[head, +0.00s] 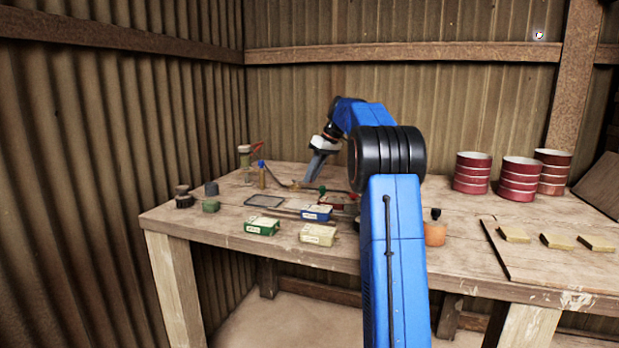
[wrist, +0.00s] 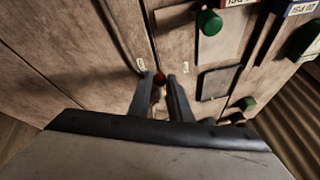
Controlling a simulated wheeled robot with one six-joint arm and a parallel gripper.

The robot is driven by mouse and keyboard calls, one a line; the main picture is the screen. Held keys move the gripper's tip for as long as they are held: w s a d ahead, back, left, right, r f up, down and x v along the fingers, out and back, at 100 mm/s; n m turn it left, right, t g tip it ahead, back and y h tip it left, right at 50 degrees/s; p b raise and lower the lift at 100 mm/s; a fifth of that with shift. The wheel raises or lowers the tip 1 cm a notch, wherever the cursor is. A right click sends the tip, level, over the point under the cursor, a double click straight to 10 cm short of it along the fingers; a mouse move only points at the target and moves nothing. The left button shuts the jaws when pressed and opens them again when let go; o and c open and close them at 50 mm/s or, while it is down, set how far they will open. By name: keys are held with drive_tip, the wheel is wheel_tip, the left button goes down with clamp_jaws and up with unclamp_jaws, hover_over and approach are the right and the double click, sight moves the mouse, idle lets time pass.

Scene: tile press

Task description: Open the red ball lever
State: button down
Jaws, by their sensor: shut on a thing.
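My gripper (wrist: 162,84) is shut on the red ball lever, one dark finger on each side. In the head view my gripper (head: 309,180) reaches down to the back middle of the bench. The red ball cannot be made out there. The lever's base and its angle are hidden by the fingers.
A green knob (wrist: 209,22) and a dark frame (wrist: 218,82) lie right of my fingers in the wrist view. Blue (head: 317,212), green (head: 262,226) and cream (head: 318,234) boxes stand on the bench's front. Red-banded tins (head: 472,173) stand to the right.

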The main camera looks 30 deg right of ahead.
drive_tip(key=shift+w+d+n+g, duration=0.3)
drive_tip(key=shift+d+n, duration=0.1)
drive_tip(key=shift+n, duration=0.3)
drive_tip(key=c, duration=1.6)
unclamp_jaws()
drive_tip(key=shift+d+v, duration=0.15)
drive_tip(key=shift+v, duration=4.15)
drive_tip(key=shift+d+v, duration=0.1)
drive_tip(key=shift+v, duration=4.25)
